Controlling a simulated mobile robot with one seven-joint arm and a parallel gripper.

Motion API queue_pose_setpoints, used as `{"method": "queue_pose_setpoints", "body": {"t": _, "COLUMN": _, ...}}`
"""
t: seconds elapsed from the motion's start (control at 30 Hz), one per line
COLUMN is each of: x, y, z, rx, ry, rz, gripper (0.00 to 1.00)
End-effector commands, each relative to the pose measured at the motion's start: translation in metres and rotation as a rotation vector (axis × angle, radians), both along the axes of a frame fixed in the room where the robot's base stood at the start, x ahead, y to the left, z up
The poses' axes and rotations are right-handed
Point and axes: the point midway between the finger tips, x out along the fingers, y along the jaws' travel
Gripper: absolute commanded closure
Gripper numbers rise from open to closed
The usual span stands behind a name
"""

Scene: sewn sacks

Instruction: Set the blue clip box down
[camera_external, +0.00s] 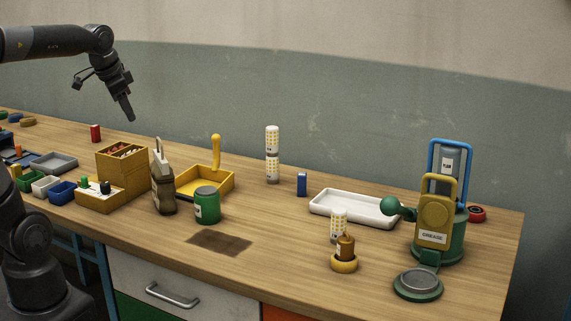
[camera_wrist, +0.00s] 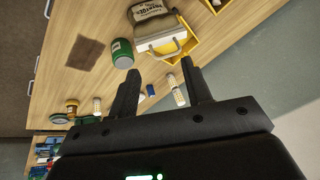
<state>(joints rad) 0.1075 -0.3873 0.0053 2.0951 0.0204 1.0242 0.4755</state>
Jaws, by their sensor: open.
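A small upright blue box (camera_external: 302,184), which looks like the blue clip box, stands on the wooden table between the stacked white-and-yellow cylinders (camera_external: 272,155) and the white tray (camera_external: 353,209). In the wrist view the blue box (camera_wrist: 150,90) shows small, between my fingers in the picture but far beyond them. My gripper (camera_external: 130,116) is in the air at the upper left, well away from the box. In the wrist view my gripper (camera_wrist: 160,69) has its two fingers apart with nothing held between them.
A yellow tray (camera_external: 222,192), a green can (camera_external: 207,206) and a brown sack-like container (camera_external: 163,185) stand mid-table. Yellow boxes (camera_external: 122,175) and small bins crowd the left. A green press-like stand (camera_external: 436,246) is at the right. Bare wood lies around the blue box's front.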

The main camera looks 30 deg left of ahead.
Motion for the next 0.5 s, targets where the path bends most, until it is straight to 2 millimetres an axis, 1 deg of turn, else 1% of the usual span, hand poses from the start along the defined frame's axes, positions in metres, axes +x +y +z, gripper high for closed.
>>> {"method": "queue_pose_setpoints", "body": {"t": 0.03, "x": -0.021, "y": 0.007, "z": -0.008, "rx": -0.028, "ry": -0.011, "rz": 0.07, "gripper": 0.55}}
{"method": "queue_pose_setpoints", "body": {"t": 0.1, "x": -0.044, "y": 0.015, "z": -0.02, "rx": -0.07, "ry": -0.026, "rz": 0.171, "gripper": 0.55}}
{"method": "queue_pose_setpoints", "body": {"t": 0.2, "x": -0.074, "y": 0.023, "z": -0.04, "rx": -0.127, "ry": -0.043, "rz": 0.304, "gripper": 0.55}}
{"method": "queue_pose_setpoints", "body": {"t": 0.33, "x": -0.102, "y": 0.029, "z": -0.062, "rx": -0.186, "ry": -0.061, "rz": 0.436, "gripper": 0.55}}
{"method": "queue_pose_setpoints", "body": {"t": 0.4, "x": -0.111, "y": 0.031, "z": -0.07, "rx": -0.208, "ry": -0.068, "rz": 0.484, "gripper": 0.55}}
{"method": "queue_pose_setpoints", "body": {"t": 0.5, "x": -0.118, "y": 0.033, "z": -0.077, "rx": -0.226, "ry": -0.073, "rz": 0.522, "gripper": 0.55}}
